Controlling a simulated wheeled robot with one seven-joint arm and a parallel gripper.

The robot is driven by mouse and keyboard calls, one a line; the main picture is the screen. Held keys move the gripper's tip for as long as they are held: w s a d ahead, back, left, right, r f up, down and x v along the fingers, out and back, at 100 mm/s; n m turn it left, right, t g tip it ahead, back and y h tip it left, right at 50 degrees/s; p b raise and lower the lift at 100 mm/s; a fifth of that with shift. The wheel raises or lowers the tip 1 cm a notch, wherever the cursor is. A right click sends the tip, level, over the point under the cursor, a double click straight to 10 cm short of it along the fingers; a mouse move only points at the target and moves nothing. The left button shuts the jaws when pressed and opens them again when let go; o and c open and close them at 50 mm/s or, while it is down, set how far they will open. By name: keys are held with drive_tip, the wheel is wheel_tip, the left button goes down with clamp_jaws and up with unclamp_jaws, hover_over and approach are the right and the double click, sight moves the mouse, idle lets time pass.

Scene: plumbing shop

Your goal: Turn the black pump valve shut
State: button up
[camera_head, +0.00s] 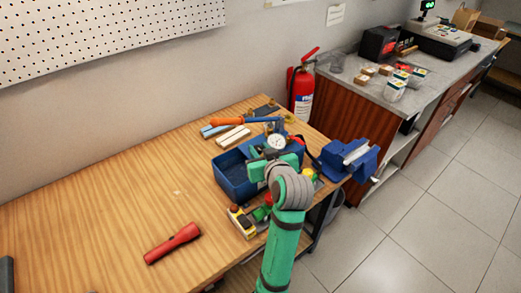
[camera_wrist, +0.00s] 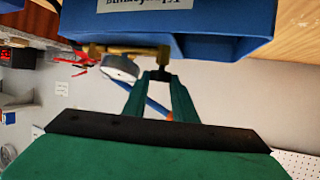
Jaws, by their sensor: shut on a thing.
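The blue pump tank (camera_head: 236,184) sits on the wooden bench, with a white-faced gauge (camera_head: 277,141) and an orange-handled lever (camera_head: 230,121) above it. In the wrist view the blue tank (camera_wrist: 185,45) fills the top, with a brass fitting (camera_wrist: 125,50) along it. The black pump valve (camera_wrist: 159,75) is a small dark piece beside the end of the brass fitting. My gripper (camera_wrist: 157,82) is shut on it, a green finger on each side. In the head view my arm and gripper (camera_head: 275,162) cover the valve, so its turn angle cannot be told.
A blue vise (camera_head: 350,157) stands at the bench's right edge. A red flashlight (camera_head: 172,243) lies in front on the left. A yellow-and-black item (camera_head: 241,222) lies close to the tank. A fire extinguisher (camera_head: 301,92) is behind. The bench's left side is mostly clear.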

drive_tip(key=shift+m+h, duration=0.4)
drive_tip(key=shift+f, duration=0.1)
drive_tip(key=o, duration=0.8)
drive_tip(key=shift+c, duration=0.2)
drive_tip(key=shift+s, duration=0.1)
drive_tip(key=v, duration=1)
drive_tip(key=shift+s, duration=0.4)
